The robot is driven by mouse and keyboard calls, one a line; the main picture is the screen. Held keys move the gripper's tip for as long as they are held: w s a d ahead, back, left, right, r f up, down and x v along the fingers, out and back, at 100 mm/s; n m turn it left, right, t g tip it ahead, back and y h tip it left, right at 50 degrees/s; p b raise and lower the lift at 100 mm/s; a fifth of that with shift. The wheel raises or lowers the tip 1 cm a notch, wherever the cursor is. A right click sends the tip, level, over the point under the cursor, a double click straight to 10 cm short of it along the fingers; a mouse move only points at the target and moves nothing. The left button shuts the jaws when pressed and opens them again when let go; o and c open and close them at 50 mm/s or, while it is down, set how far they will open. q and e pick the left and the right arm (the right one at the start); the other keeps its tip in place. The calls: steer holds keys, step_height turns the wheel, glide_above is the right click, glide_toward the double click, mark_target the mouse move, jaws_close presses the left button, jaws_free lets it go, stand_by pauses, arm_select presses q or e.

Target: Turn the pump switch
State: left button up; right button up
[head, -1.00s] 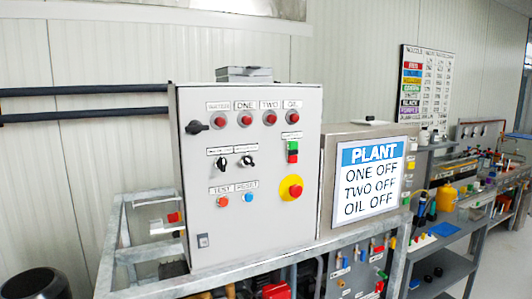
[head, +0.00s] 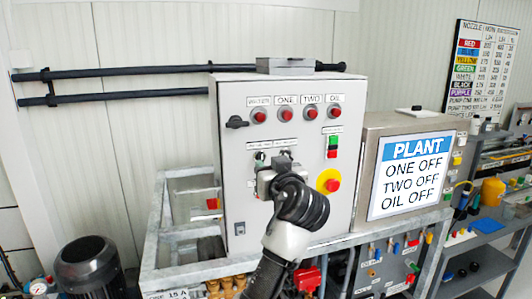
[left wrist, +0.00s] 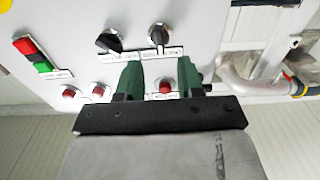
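The grey control cabinet (head: 240,200) carries two black rotary switches in its middle row; their labels are too small to read. In the left wrist view, which shows the panel upside down, one switch (left wrist: 158,37) lies ahead of the gap between the fingers and the other switch (left wrist: 108,40) lies to its left. My left gripper (left wrist: 159,75) is open and empty, its green fingers apart near the panel. I cannot tell whether it touches the panel. In the head view my left gripper (head: 268,180) covers much of the switch row. My right gripper is not in view.
Red lamps (head: 285,115) line the top of the cabinet, with a black side switch (head: 237,122) at their left. A red-green button pair (head: 333,147) and a red emergency stop (head: 332,185) are on the right. The PLANT sign (head: 411,175) reads ONE, TWO and OIL OFF.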

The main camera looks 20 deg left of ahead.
mark_target(263, 160)
arm_select(q)
steer(key=p+x, duration=0.1)
steer(key=x, duration=0.3)
steer(key=shift+w+a+r+p, duration=0.15)
steer(key=shift+w+a+p, duration=0.1)
steer(key=shift+p, duration=0.05)
steer(key=shift+w+a+f, duration=0.2)
steer(key=shift+w+a, duration=0.15)
steer(key=shift+w, duration=0.25)
steer(key=shift+c, duration=0.4)
jaws_close()
